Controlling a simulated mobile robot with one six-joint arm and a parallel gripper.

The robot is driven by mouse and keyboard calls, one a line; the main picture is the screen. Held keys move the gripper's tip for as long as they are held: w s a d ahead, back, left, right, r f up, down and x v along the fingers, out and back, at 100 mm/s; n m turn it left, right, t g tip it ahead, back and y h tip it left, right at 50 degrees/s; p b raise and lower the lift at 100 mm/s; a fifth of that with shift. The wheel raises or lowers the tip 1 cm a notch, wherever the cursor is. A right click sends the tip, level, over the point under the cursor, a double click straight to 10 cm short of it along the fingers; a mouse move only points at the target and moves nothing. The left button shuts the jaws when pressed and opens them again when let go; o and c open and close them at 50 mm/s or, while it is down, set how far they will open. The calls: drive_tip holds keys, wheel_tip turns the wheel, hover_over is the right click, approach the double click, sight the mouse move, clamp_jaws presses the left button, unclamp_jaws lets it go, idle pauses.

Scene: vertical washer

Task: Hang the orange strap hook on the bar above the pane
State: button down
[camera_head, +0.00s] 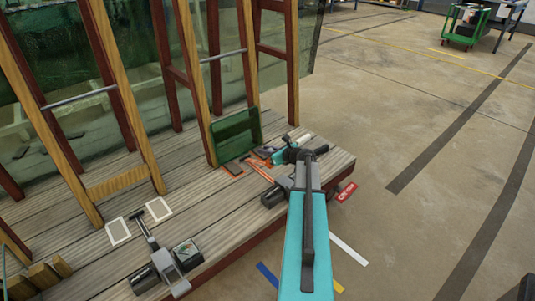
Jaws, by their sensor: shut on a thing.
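My teal arm reaches up from the bottom of the view over the wooden platform. My gripper (264,152) is small and dark at the arm's far end and appears shut on the orange strap hook. The orange strap (261,171) shows as a thin slanted band just below the gripper; its hook end cannot be made out. A thin metal bar (224,56) crosses between wooden posts up and left of the gripper. Another metal bar (78,98) spans the nearer posts at left. The greenish glass pane (150,45) stands behind the posts.
The plank platform (205,215) carries a green box-like panel (236,135), a grey-black tool (163,265) and two pale frames (158,209). A red tag (346,193) is by the platform's right edge. Concrete floor (420,130) is open at right; a green cart (466,25) stands far off.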

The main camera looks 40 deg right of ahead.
drive_tip(key=w+a+r+n+y, duration=0.2)
drive_tip(key=a+r, duration=0.2)
drive_tip(key=a, duration=0.5)
drive_tip(key=w+a+r+n+g+y, duration=0.15)
drive_tip(key=a+r, duration=0.25)
drive_tip(key=a, duration=0.5)
drive_tip(key=w+a+r+n+t+y, duration=0.1)
drive_tip(key=w+a+r+n+y, duration=0.2)
drive_tip(key=a, duration=0.6)
drive_tip(key=s+a+r+n+g+y, duration=0.1)
drive_tip(key=s+a+r, duration=0.1)
drive_tip(key=a, duration=0.7)
drive_tip(key=s+a+r+n+g+y, duration=0.2)
drive_tip(key=a+r, duration=0.3)
drive_tip(key=a, duration=0.4)
drive_tip(key=s+a+r+n+g+y, duration=0.1)
drive_tip(key=s+a+r+g+y, duration=0.1)
drive_tip(key=a, duration=0.7)
drive_tip(key=shift+s+a+r+n, duration=0.35)
drive_tip(key=shift+s+r, duration=0.05)
drive_tip(key=shift+r, duration=0.4)
